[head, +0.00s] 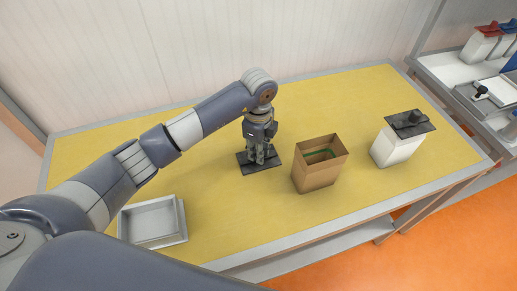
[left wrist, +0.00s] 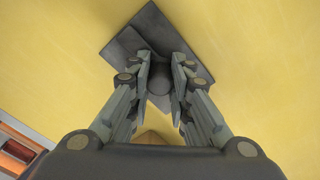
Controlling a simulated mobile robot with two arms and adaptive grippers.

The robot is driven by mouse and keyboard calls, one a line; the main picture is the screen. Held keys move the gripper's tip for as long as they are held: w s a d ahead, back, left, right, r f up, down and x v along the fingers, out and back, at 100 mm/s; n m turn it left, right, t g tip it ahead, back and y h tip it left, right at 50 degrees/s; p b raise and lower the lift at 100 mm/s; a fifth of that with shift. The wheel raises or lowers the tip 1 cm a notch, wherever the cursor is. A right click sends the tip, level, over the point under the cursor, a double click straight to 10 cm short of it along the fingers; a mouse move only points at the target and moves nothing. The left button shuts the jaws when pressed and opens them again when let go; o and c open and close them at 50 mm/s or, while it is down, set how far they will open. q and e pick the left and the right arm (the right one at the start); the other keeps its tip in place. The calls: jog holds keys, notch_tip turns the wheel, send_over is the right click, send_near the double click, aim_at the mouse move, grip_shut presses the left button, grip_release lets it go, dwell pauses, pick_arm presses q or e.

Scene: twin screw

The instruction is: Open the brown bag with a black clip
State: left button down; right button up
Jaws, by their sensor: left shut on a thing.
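The brown bag (head: 318,178) stands upright on the yellow table, its top open, with something green inside. The black clip (head: 246,166), a flat dark plate with a knob, is to the left of the bag, apart from it. My left gripper (head: 259,156) points down and is shut on the clip's knob. In the left wrist view the clip's plate (left wrist: 133,40) shows beyond the fingers (left wrist: 160,82). The plate is at or just above the tabletop; I cannot tell if it touches. My right gripper is not in view.
A white bag (head: 397,149) with another black clip (head: 410,122) on top stands right of the brown bag. An empty grey tray (head: 183,222) sits at the table's front left. The yellow table (head: 350,95) is clear at the back. A shelf with containers (head: 483,48) stands at right.

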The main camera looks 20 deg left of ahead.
pick_arm(q)
jog(key=shift+f, duration=0.15)
jog(key=c, duration=1.5)
grip_release()
jog(key=shift+o, duration=0.2)
jog(key=shift+r, duration=0.25)
jog(key=shift+w+r, duration=0.1)
jog(key=shift+r, duration=0.15)
notch_tip(320, 180, up, 11)
jog(key=b, duration=0.2)
jog(key=shift+r, duration=0.2)
